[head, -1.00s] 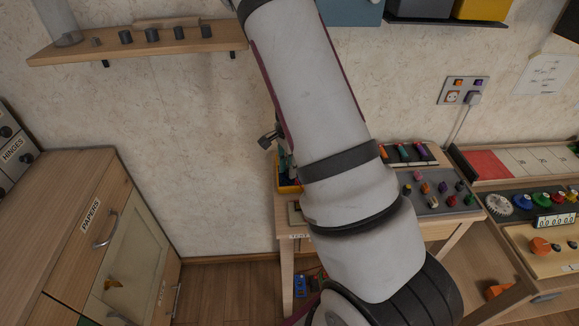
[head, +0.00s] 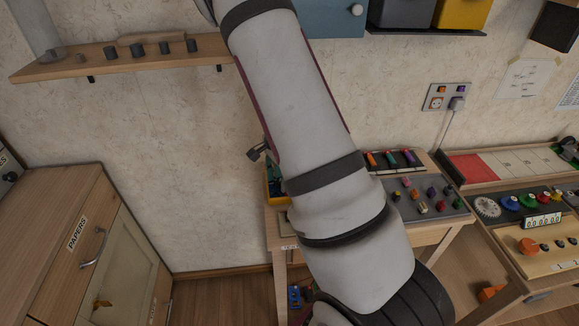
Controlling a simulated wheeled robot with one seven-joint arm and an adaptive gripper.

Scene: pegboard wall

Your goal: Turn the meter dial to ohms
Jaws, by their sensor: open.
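I cannot make out a meter with a marked dial in the head view. A small blue item (head: 295,297) shows low beneath the small table, too small to tell what it is. My pale arm crosses the middle of the view and hides part of the table and wall. My gripper is not clearly seen. A small dark piece (head: 256,152) sticks out at the arm's left edge; I cannot tell what it belongs to.
The small table (head: 450,228) carries a grey board with coloured knobs (head: 440,206) and a yellow tray (head: 275,192). A bench with an orange knob (head: 528,245) stands right. A cabinet (head: 60,250) stands left, below a wall shelf (head: 50,70). Floor shows between.

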